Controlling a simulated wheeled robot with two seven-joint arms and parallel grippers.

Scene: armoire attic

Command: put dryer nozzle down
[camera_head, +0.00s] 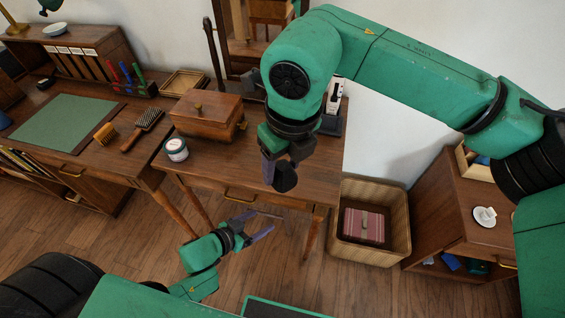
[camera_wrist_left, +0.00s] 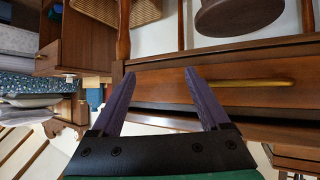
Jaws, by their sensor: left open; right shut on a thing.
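My right gripper (camera_head: 280,165) points down over the front right of the dressing table (camera_head: 220,178). It is shut on a small dark piece, which I take to be the dryer nozzle (camera_head: 286,178). The gripper hides part of the nozzle, and I cannot tell whether it touches the tabletop. My left gripper (camera_head: 265,221) is open and empty, low in front of the dressing table. In the left wrist view its two fingers (camera_wrist_left: 158,88) are spread before a drawer front (camera_wrist_left: 220,88) with a brass handle.
A wooden box (camera_head: 204,115), a jar (camera_head: 176,149) and a white device on a dark stand (camera_head: 333,107) are on the dressing table. A hairbrush (camera_head: 147,122) lies to the left. A wicker basket (camera_head: 343,250) holds a striped item. Tabletop between jar and right gripper is clear.

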